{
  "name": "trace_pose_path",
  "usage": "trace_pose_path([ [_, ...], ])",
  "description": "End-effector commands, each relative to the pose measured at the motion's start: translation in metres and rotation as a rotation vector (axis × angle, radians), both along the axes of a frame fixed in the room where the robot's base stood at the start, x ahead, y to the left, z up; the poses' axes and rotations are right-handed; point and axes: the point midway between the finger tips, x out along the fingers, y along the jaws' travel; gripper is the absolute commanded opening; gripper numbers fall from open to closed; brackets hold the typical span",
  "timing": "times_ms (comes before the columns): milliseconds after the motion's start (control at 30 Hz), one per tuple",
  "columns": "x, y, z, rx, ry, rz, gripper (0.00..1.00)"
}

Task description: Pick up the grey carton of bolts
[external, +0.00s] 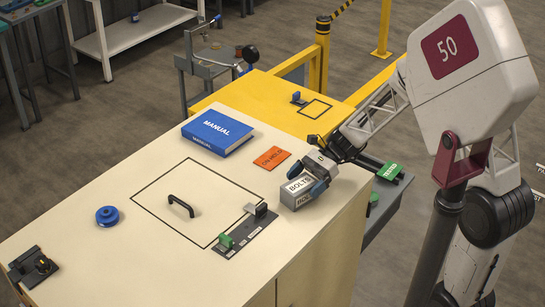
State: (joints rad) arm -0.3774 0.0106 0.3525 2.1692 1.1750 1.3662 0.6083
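The grey carton of bolts (294,196) is on the cream bench top, near its right edge. It has a white label reading BOLTS. My gripper (314,178) is right at the carton, reaching in from the right and covering its right end. A blue-tipped finger shows against the near right side of the carton.
A green-and-grey switch plate (246,232) lies just left of the carton, and an orange card (272,158) behind it. A blue manual (217,133), a black handle (181,206) and a blue ring (107,215) are farther left. The bench edge is close on the right.

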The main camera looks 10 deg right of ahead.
Motion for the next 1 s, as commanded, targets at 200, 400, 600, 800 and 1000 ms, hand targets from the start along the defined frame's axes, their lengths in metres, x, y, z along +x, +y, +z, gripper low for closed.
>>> trace_pose_path([
  [200,0.0,0.0,0.0,0.0,0.0,0.0,0.59],
  [400,0.0,0.0,0.0,0.0,0.0,0.0,0.37],
  [600,0.0,0.0,0.0,0.0,0.0,0.0,0.37],
  [800,0.0,0.0,0.006,0.001,-0.001,0.0,0.37],
  [1000,0.0,0.0,0.023,0.001,-0.003,0.0,0.37],
])
